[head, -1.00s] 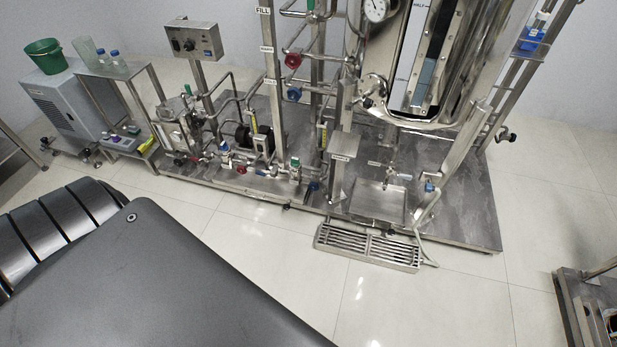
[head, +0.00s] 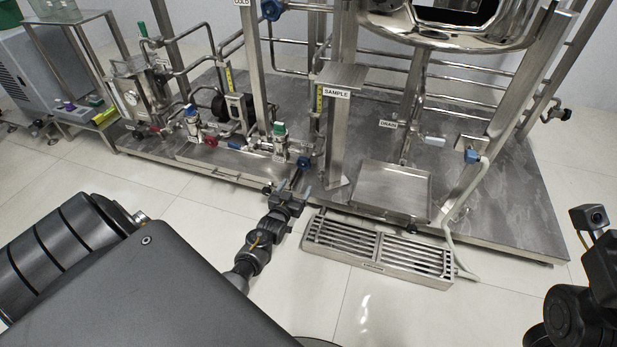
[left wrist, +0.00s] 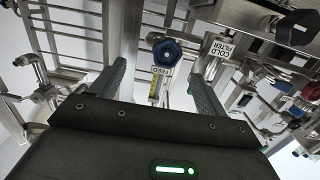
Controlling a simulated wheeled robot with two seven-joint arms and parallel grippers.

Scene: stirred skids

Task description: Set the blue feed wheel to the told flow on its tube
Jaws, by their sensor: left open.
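The blue feed wheel (left wrist: 167,52) shows in the left wrist view, ahead of my open fingers and roughly between them in the picture. The FEED label and a yellow-scaled tube (left wrist: 154,89) show just below it. In the head view the blue wheel (head: 304,162) is low on the skid's front, and a yellow-scaled tube (head: 319,97) stands above it. My left gripper (head: 290,188) is open and empty, just in front of and below the wheel, apparently not touching it. The scale reading is too small to tell. Part of my right arm shows at the right edge.
A red wheel (head: 211,139) and a green-topped valve (head: 279,129) sit left of the blue wheel. The SAMPLE post (head: 337,130) stands close on its right. A floor drain grate (head: 378,247) lies right of my left gripper.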

